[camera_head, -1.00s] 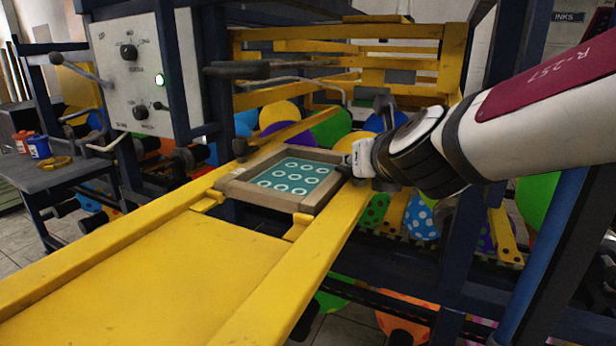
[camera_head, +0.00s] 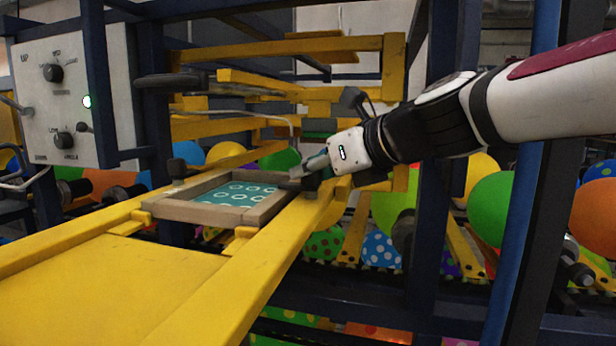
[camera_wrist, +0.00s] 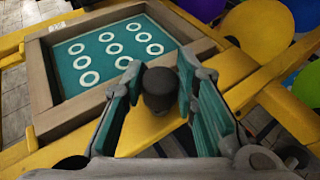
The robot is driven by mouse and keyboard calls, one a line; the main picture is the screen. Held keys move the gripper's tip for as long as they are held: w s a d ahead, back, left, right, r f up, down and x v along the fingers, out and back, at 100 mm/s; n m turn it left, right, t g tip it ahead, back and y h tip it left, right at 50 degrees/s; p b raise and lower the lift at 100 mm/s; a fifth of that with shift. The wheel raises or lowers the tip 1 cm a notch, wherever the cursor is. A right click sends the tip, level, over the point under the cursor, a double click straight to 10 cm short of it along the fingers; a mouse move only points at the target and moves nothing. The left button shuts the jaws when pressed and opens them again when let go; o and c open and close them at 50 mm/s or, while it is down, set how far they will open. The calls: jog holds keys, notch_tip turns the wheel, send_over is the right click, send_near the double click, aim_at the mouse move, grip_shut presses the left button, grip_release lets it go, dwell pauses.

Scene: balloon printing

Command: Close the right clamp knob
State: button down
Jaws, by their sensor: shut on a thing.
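The right clamp knob (camera_wrist: 159,84) is a dark, rounded knob beside the right edge of the printing frame. In the wrist view it sits between the two fingers of my gripper (camera_wrist: 158,97), which is shut on it. In the head view my gripper (camera_head: 312,170) reaches in from the right to the frame's right corner. The knob is mostly hidden there by the fingers. The wooden screen frame (camera_head: 168,210) lies on the yellow rails and holds a teal panel (camera_head: 233,193) with white rings. A dark left knob (camera_head: 177,168) stands at the frame's far left side.
Yellow rails (camera_head: 268,262) run beneath the frame toward me. A white control box (camera_head: 65,110) with knobs stands at the left. Dark blue posts (camera_head: 522,175) rise close to my arm at the right. Several coloured balloons (camera_head: 488,205) lie behind and below.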

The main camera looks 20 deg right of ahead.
dwell(0.4)
jog(key=c, duration=1.2)
grip_release()
jog(key=shift+c, duration=0.2)
jog(key=shift+s, duration=0.1)
jog(key=v, duration=1.1)
jog(key=shift+s, duration=0.35)
jog(key=shift+d+r, duration=0.15)
